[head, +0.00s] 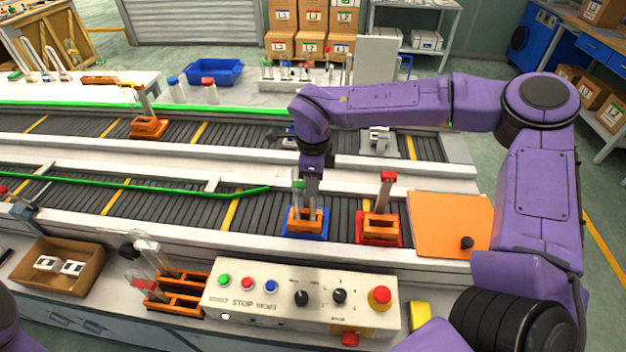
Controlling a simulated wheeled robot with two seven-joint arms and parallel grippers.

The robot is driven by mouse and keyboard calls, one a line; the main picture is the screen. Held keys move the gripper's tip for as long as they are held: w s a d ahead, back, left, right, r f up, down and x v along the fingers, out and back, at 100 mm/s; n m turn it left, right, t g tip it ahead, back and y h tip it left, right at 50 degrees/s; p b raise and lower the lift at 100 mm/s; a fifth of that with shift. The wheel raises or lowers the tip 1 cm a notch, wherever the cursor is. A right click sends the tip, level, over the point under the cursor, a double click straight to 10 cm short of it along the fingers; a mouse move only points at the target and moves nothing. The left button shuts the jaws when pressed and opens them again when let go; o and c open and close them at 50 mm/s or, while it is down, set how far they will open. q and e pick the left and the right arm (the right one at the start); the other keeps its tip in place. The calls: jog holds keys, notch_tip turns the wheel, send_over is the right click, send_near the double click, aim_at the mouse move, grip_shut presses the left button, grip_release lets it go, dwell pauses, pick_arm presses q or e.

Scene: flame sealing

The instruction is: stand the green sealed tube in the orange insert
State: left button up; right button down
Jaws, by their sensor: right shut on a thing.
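My right gripper (310,206) points down over an orange insert (304,224) on a blue base on the near conveyor. It is shut on a slim tube (298,186) with a little green showing, which I take as the green sealed tube. The fingers hide most of the tube, and its lower end is at the insert; I cannot tell whether it is fully seated. A second orange insert (379,228) on a red base holds a red-capped tube (387,190), slightly tilted in the picture. My left gripper is out of view.
An orange mat (450,222) lies right of the red base. A control panel (265,297) with buttons stands in front of the conveyor. Orange racks (180,290) with clear tubes and a cardboard box (85,262) are at the left. The near conveyor (180,208) left of the blue base is largely free.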

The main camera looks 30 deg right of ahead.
jog(key=shift+f+b, duration=0.35)
jog(key=shift+f, duration=0.45)
jog(key=c, duration=0.9)
grip_release()
notch_tip(320, 180, up, 10)
jog(key=shift+r+b, duration=0.25)
jog(key=shift+b, duration=0.85)
jog(key=shift+r, duration=0.1)
notch_tip(320, 180, up, 9)
jog(key=p, duration=0.7)
